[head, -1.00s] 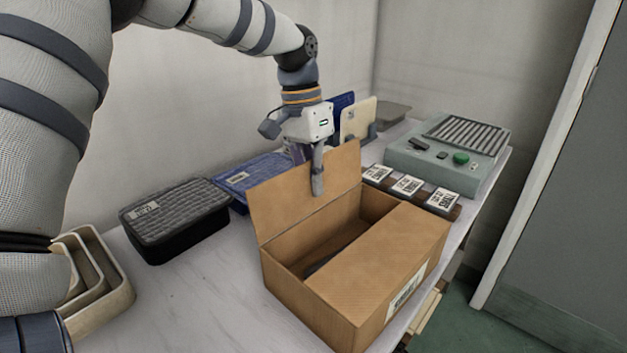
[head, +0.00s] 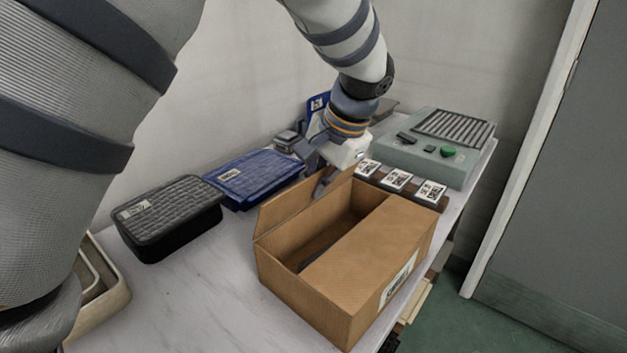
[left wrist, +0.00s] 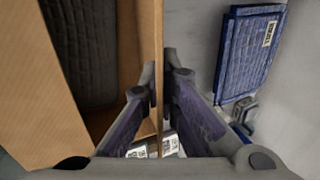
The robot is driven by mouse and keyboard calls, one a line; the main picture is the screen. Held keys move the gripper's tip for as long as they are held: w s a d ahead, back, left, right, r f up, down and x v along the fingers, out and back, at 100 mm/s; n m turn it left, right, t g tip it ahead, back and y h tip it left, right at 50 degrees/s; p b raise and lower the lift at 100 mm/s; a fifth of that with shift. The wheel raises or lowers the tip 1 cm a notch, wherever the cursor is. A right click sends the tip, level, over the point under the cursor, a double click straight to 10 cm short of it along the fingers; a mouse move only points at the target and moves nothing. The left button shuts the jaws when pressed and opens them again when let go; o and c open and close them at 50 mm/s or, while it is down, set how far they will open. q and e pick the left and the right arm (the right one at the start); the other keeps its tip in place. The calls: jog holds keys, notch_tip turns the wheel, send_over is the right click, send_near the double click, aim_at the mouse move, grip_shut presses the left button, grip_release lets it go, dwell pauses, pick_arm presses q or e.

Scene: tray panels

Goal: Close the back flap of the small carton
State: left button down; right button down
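The small brown carton (head: 395,250) stands on the pale table, its near top panel lying flat over the front half. Its back flap (head: 283,207) stands up from the rear edge, fairly upright. My left gripper (head: 321,186) is at the top edge of this flap, toward its right end. In the left wrist view the flap (left wrist: 149,45) runs between the fingers of my left gripper (left wrist: 163,78), one on each side, closed in on it. A dark item (left wrist: 82,50) lies inside the carton. My right gripper is out of view.
A black quilted case (head: 170,220) and a blue case (head: 255,178) lie left of and behind the carton. Several small labelled blocks (head: 398,181) and a green-grey device (head: 435,150) stand at right. Nested cream trays (head: 105,290) are at lower left. Table left of the carton is clear.

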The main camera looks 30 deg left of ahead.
pick_arm(q)
jog(key=shift+d+f+y, duration=0.1)
jog(key=shift+d+y, duration=0.05)
jog(key=shift+y, duration=0.25)
jog(key=c, duration=1.8)
grip_release()
jog(key=shift+c, duration=0.2)
jog(key=v, duration=1.2)
jog(key=shift+s, duration=0.1)
